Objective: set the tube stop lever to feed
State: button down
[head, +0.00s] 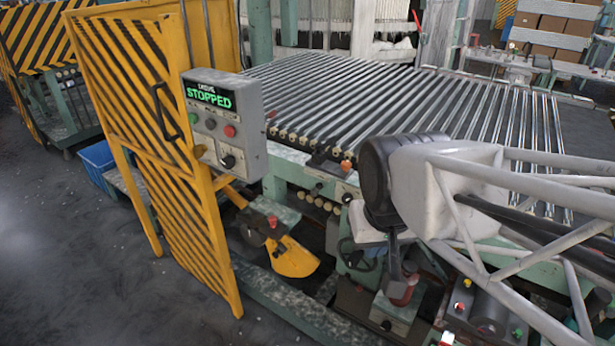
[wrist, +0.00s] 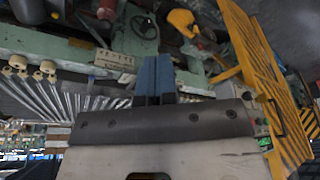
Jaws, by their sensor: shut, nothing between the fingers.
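I cannot tell for sure which part is the tube stop lever. A small dark handle (head: 318,160) and an orange knob (head: 346,165) sit by a pale plate on the front edge of the roller table. A pale marked plate (wrist: 115,60) shows in the wrist view, left of my fingers; its markings are too small to read. My gripper (head: 394,270) points down in front of the table, right of the orange knob and apart from it. In the wrist view my gripper's blue-grey fingers (wrist: 153,70) are together and empty.
A grey control box (head: 225,120) reads STOPPED. A yellow-and-black striped guard (head: 150,110) stands left of it. The roller table (head: 400,100) carries rows of glass tubes. A handwheel (head: 358,255) and a red part (head: 405,290) are near my gripper.

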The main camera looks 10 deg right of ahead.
jog(key=w+f+m+t, duration=0.3)
jog(key=w+f+m, duration=0.1)
jog(key=w, duration=0.7)
jog(key=w+f+m+t, duration=0.4)
jog(key=w+f+m, duration=0.1)
jog(key=w, duration=0.6)
jog(key=w+f+m+t, duration=0.3)
jog(key=w+f+m, duration=0.1)
jog(key=w, duration=0.7)
jog(key=d+f+m+t+h, duration=0.2)
jog(key=f+m+t, duration=0.2)
jog(key=f, duration=0.6)
jog(key=w+d+f+m+t+h, duration=0.1)
jog(key=f+m+t+h, duration=0.1)
jog(key=f+m, duration=0.5)
notch_tip(320, 180, down, 3)
jog(key=shift+w+d+r+m+t+h, duration=0.1)
jog(key=shift+w+d+m+t+h, duration=0.25)
jog(key=shift+t, duration=0.55)
